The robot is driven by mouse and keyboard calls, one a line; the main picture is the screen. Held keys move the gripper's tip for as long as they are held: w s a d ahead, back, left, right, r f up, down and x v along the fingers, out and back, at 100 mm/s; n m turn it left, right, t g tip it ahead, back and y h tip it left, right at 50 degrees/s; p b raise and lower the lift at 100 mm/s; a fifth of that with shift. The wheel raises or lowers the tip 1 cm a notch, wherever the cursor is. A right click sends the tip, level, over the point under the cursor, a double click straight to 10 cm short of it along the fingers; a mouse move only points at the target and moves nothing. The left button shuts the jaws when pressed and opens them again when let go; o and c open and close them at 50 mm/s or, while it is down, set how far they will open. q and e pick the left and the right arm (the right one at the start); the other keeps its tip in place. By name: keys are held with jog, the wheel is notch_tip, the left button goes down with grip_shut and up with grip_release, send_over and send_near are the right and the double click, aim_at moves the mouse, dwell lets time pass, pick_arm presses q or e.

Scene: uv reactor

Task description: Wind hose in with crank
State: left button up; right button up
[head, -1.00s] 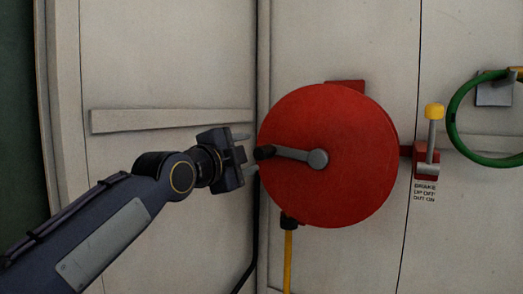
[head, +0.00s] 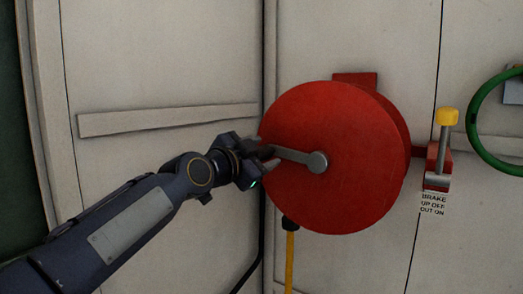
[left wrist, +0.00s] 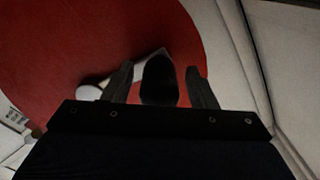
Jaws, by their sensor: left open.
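A red hose reel (head: 335,195) is mounted on the white panel wall, with a grey crank arm (head: 296,156) running left from its hub. In the left wrist view the black crank knob (left wrist: 159,80) stands between the two fingers of my left gripper (left wrist: 160,88), with a gap on each side. In the head view my left gripper (head: 262,163) is at the reel's left edge and hides most of the knob. A yellow hose (head: 289,262) hangs below the reel through a black fitting (head: 290,223). My right gripper is not in view.
A brake lever with a yellow knob (head: 447,117) stands upright right of the reel, above a brake label (head: 433,203). A green hoop (head: 475,130) is at the far right. A raised strip (head: 165,120) crosses the left panel.

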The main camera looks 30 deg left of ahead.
pick_arm(q)
grip_shut()
dwell(0.3)
